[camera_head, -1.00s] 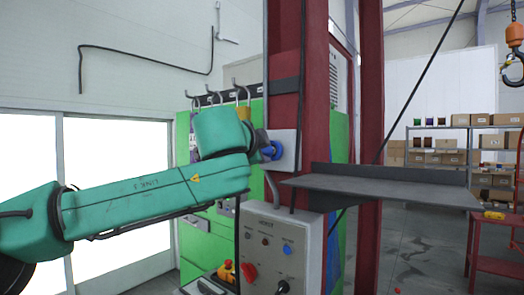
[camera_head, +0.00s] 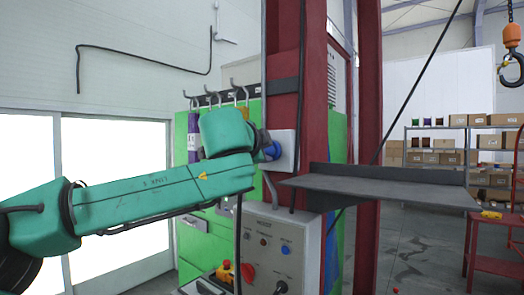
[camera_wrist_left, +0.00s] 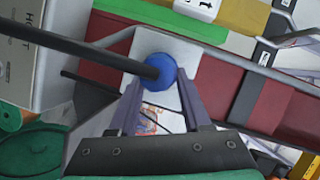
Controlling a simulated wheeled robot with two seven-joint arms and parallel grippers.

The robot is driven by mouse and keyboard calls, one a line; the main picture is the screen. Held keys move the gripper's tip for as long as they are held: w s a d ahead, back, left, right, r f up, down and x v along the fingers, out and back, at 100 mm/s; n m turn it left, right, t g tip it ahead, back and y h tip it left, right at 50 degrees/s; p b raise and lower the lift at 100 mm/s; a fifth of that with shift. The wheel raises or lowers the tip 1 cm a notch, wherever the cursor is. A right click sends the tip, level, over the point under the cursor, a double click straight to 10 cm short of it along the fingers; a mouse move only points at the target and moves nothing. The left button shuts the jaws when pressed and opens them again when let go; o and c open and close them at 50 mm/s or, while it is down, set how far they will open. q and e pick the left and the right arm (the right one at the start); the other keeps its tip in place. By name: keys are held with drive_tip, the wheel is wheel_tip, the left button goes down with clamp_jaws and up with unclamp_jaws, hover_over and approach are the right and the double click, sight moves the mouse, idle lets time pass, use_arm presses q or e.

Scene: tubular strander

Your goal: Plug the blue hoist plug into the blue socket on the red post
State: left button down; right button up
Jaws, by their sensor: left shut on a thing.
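The red post (camera_head: 311,100) stands at the middle of the head view, with a light grey socket plate (camera_head: 286,141) on it. The blue hoist plug (camera_head: 273,150) shows in front of this plate, at the tip of my left arm. In the left wrist view the blue plug (camera_wrist_left: 157,69) lies between the fingertips of my left gripper (camera_wrist_left: 160,88), with a thick black cable running off to the left. My left gripper is shut on the plug. The plug covers the blue socket, so I cannot tell how far in it sits. My right gripper is not in view.
A grey control box (camera_head: 272,243) with buttons and knobs is below the plate. A dark shelf (camera_head: 390,190) juts out right of the post. Hooks (camera_head: 212,98) hang on a rail behind my arm. A green cabinet (camera_head: 250,180) stands behind the post.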

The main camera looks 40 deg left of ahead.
use_arm(q)
drive_tip(key=shift+w, duration=0.3)
drive_tip(key=shift+c, duration=1.4)
unclamp_jaws()
